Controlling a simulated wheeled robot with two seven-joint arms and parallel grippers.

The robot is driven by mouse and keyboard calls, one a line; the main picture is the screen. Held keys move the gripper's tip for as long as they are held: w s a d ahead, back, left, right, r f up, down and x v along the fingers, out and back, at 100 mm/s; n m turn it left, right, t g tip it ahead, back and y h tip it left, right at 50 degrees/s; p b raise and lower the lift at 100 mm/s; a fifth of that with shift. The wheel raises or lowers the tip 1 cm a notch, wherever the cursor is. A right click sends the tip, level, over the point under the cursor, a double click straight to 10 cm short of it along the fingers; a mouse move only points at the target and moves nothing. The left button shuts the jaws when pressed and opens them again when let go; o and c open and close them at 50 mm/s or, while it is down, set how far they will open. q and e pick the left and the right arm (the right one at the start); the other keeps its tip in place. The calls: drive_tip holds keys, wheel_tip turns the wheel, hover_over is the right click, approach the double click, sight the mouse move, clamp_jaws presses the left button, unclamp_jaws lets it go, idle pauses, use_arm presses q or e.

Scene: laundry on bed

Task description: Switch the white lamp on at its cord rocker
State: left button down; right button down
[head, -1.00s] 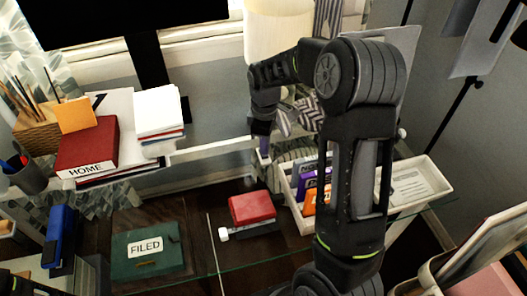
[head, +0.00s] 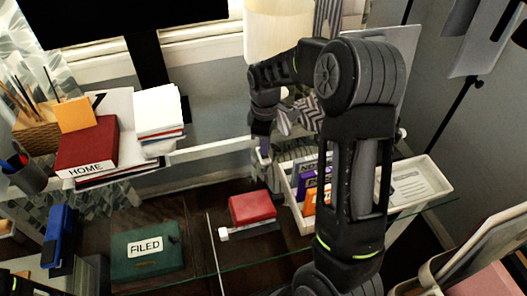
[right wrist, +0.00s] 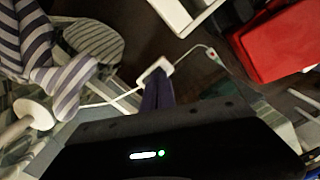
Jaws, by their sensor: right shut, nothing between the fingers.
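The white lamp's cream shade (head: 278,32) stands at the top middle of the head view, its lower part hidden behind my right arm. In the right wrist view a pale round piece (right wrist: 33,113), possibly the lamp's base, is at the left. A thin white cord (right wrist: 108,100) runs past my fingers to a small white piece with a reddish mark, likely the rocker (right wrist: 213,56). My right gripper (right wrist: 157,80) is shut and empty, its tips close to the cord; I cannot tell if they touch. It also shows in the head view (head: 263,148).
A grey striped soft toy (right wrist: 92,48) lies beside the cord. A red box (head: 252,207) and a white tray with cards (head: 425,205) are near the gripper. A green FILED box (head: 148,250) and a red HOME book (head: 88,148) are at left.

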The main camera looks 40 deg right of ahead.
drive_tip(key=shift+f+b, duration=0.55)
drive_tip(key=shift+f, duration=0.3)
drive_tip(key=shift+r, duration=0.1)
drive_tip(key=shift+r+p, duration=2.5)
drive_tip(key=shift+r, duration=1)
